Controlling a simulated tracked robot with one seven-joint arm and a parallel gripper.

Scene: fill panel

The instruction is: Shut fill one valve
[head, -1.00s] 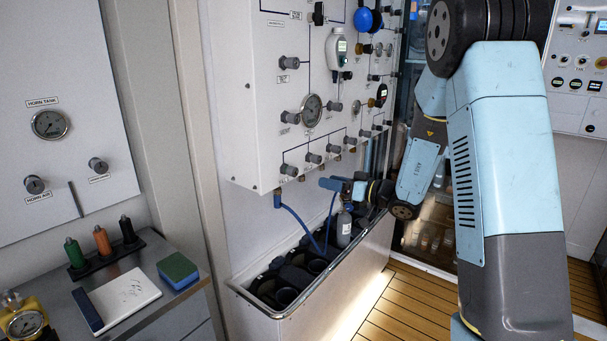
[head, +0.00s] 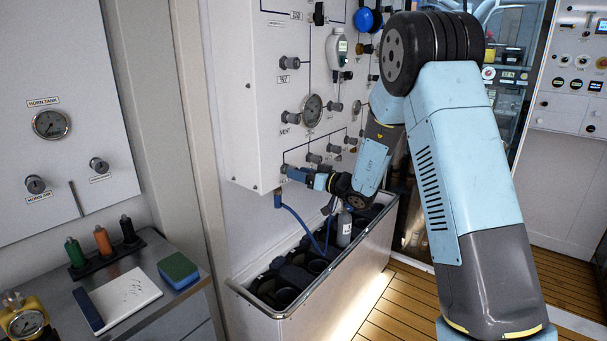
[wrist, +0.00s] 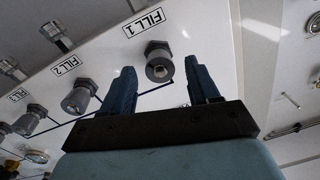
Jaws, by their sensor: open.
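The fill one valve is a grey knob (wrist: 159,66) under the label "FILL 1" (wrist: 145,22) in the wrist view. In the head view its knob (head: 288,169) shows at the lower left corner of the white panel, close to my fingertips. My gripper (wrist: 162,88) is open, with one blue finger on each side of the knob in the wrist view. It also shows in the head view (head: 300,176), reaching toward the panel from the right. I cannot tell whether the fingers touch the knob.
The fill two knob (wrist: 79,97) and more knobs stand in a row beside it. A blue hose (head: 301,223) hangs below the panel. A steel bin (head: 335,290) with dark cylinder wells and a grey bottle (head: 344,230) stands beneath my gripper.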

